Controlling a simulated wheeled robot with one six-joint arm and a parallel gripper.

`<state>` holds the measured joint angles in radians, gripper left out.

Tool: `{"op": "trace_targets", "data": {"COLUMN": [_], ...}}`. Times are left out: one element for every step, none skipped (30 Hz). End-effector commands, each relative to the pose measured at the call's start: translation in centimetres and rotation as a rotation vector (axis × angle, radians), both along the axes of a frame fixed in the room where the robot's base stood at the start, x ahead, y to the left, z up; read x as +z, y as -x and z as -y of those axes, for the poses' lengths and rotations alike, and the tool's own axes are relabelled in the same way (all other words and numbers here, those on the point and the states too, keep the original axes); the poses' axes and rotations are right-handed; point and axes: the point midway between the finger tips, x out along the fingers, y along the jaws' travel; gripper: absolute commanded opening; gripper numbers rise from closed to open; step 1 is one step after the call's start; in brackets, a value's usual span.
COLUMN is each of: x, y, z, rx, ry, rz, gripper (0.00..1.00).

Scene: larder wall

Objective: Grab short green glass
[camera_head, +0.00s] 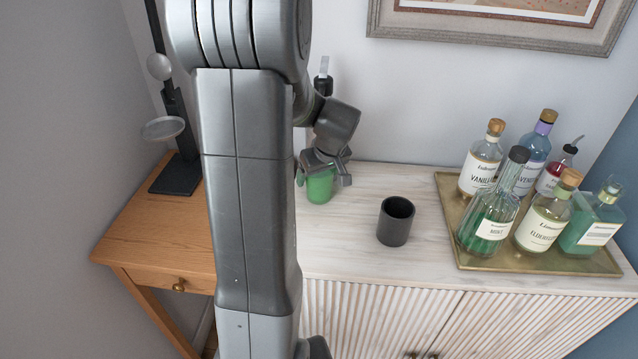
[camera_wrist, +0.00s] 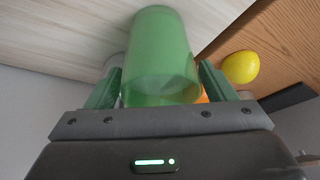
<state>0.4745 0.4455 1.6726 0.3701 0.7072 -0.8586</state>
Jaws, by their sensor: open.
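The short green glass (camera_head: 320,188) stands on the pale cabinet top, just right of my arm in the head view. In the wrist view the green glass (camera_wrist: 160,55) fills the middle, between the two green fingers. My gripper (camera_head: 325,172) is at the glass from above and behind, partly covering its upper part. In the wrist view my gripper (camera_wrist: 158,90) is open, with one finger on each side of the glass. A gap shows on the right side; contact on the left cannot be told.
A dark cup (camera_head: 396,222) stands to the right of the glass. A brass tray (camera_head: 480,262) with several bottles is farther right. A yellow round thing (camera_wrist: 240,67) shows in the wrist view. A wooden side table (camera_head: 150,235) with a black stand (camera_head: 176,175) is left. My arm hides the middle.

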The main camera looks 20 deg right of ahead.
Motion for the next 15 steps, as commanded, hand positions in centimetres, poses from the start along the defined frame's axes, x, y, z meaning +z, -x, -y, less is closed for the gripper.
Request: {"op": "trace_targets", "data": {"x": [-0.50,-0.73,-0.98,-1.12,-1.20,-1.27,-1.28,-1.28,-1.27,-1.27,-1.26,-1.26,-1.26,-1.25,-1.25], "y": [-0.16,-0.27,-0.38,-0.44,-0.46,-0.49,-0.51,-0.51,-0.50,-0.50,-0.50,-0.50,-0.50,-0.50,-0.50], "z": [-0.06,-0.07,-0.07,-0.09,-0.10,-0.10,-0.10,-0.10,-0.10,-0.10,-0.09,-0.09,-0.09,-0.09,-0.09], "rx": [0.001,0.000,0.000,0.000,0.000,0.000,0.000,0.000,0.000,0.000,-0.001,0.000,-0.001,-0.001,-0.001], "ry": [-0.002,-0.001,0.000,0.000,0.000,0.000,0.000,0.000,0.000,0.000,0.000,0.000,0.000,0.000,0.000], "rz": [-0.002,-0.002,-0.002,-0.002,-0.001,-0.001,-0.001,-0.001,0.000,0.000,0.000,0.000,0.000,0.000,0.000], "gripper": [0.77,0.77,0.77,0.77,0.77,0.77,0.77,0.77,0.77,0.77,0.77,0.75,0.69,0.63,0.56]}}
